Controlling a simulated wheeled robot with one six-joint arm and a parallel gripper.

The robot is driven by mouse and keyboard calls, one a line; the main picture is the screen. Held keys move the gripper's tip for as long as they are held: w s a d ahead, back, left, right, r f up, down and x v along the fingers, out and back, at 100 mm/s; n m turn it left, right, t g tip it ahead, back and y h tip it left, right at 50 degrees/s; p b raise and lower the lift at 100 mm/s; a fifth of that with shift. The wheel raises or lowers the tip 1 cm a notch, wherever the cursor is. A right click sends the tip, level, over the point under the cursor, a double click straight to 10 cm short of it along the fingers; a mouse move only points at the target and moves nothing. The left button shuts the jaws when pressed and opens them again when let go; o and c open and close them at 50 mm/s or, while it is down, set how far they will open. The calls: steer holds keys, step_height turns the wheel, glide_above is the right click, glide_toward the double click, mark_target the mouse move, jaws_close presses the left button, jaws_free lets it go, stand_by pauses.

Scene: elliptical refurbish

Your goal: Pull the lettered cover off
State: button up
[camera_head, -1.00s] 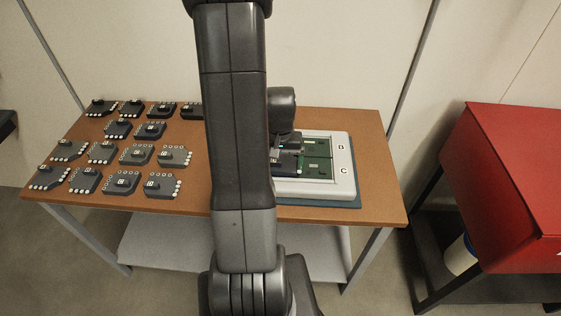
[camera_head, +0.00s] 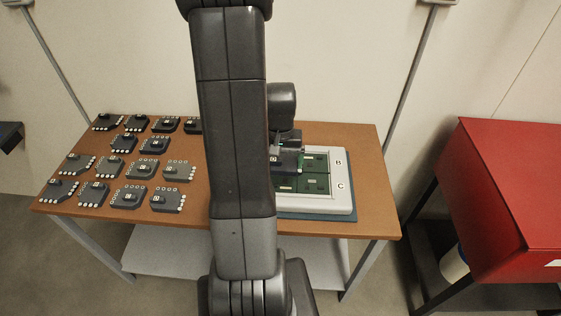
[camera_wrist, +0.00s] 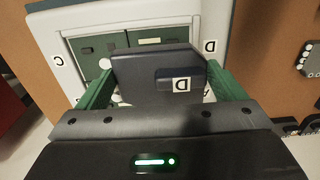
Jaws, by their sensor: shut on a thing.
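The dark lettered cover (camera_wrist: 150,75) is between the two green fingers of my gripper (camera_wrist: 160,69) in the wrist view. A white tag marked D sits on its raised handle. In the head view the cover (camera_head: 288,162) is over the left part of the white-framed unit (camera_head: 343,201), apparently raised off it. Green panels (camera_head: 314,183) show in the frame beside and below it. My gripper is shut on the cover. My arm hides the unit's left side in the head view.
Several similar dark lettered covers (camera_head: 141,168) with white studs lie in rows on the left of the brown table (camera_head: 362,150). A red cabinet (camera_head: 515,180) stands to the right, apart from the table. The table's right edge is clear.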

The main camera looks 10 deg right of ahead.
steer(key=shift+r+p, duration=1.15)
steer(key=shift+r, duration=0.7)
steer(key=shift+r+p, duration=0.35)
steer(key=shift+r, duration=2.25)
